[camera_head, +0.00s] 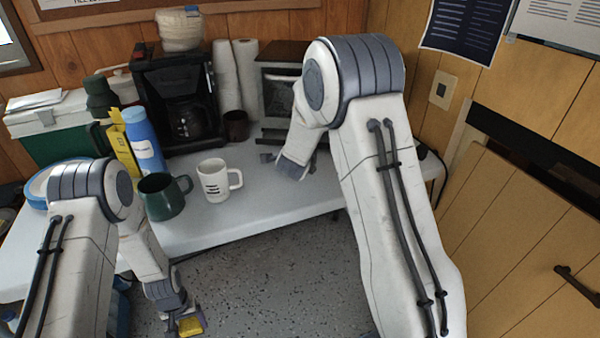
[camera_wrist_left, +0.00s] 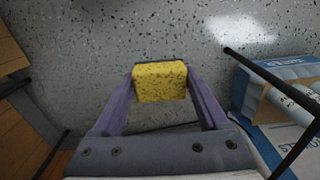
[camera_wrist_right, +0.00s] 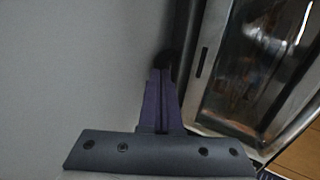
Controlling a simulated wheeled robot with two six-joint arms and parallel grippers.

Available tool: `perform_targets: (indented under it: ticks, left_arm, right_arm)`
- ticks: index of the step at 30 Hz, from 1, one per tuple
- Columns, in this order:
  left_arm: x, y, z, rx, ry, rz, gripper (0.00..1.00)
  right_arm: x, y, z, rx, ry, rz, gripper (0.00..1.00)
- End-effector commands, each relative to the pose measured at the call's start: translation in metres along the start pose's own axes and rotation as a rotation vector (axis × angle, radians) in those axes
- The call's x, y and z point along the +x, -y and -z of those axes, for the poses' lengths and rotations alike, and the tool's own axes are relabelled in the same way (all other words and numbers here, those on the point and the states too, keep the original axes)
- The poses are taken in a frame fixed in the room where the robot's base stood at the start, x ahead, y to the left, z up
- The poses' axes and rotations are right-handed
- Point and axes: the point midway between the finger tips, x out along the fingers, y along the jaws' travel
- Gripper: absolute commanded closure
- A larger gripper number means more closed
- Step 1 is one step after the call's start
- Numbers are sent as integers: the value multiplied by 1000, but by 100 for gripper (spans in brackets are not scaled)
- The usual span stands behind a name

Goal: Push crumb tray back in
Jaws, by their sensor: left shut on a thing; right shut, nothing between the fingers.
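The toaster oven (camera_head: 279,95) stands at the back of the table, partly behind my right arm. Its glass front (camera_wrist_right: 265,65) fills the right of the right wrist view, with a dark lower edge strip (camera_wrist_right: 205,58) beside the fingers. I cannot make out the crumb tray apart from this lower edge. My right gripper (camera_wrist_right: 165,72) is shut and empty, low over the table at the oven's base; whether it touches the oven I cannot tell. My left gripper (camera_head: 187,322) is shut on a yellow sponge (camera_wrist_left: 160,82), held beyond the table's front edge above the floor.
A white mug (camera_head: 214,182), a dark green mug (camera_head: 160,198) and a blue bottle (camera_head: 143,140) stand on the white table (camera_head: 255,205). A coffee maker (camera_head: 180,95) and paper rolls (camera_head: 246,75) stand left of the oven. The table in front of the oven is mostly clear.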

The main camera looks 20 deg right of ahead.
Motion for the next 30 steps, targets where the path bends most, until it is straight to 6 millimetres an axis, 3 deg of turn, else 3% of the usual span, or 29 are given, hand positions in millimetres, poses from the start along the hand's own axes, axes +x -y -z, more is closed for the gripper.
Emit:
perform_targets:
  ticks: [6, 12, 30]
  left_arm:
    - [-10, -6, 2, 10, -1, -1, 68]
    - [-14, -6, 2, 11, -1, -1, 68]
    - [-11, -4, 1, 6, -1, -1, 68]
  right_arm:
    - [42, 26, 10, 6, -12, 0, 100]
    - [61, 36, 10, 4, -10, -1, 100]
    - [62, 36, 4, 2, -5, 4, 100]
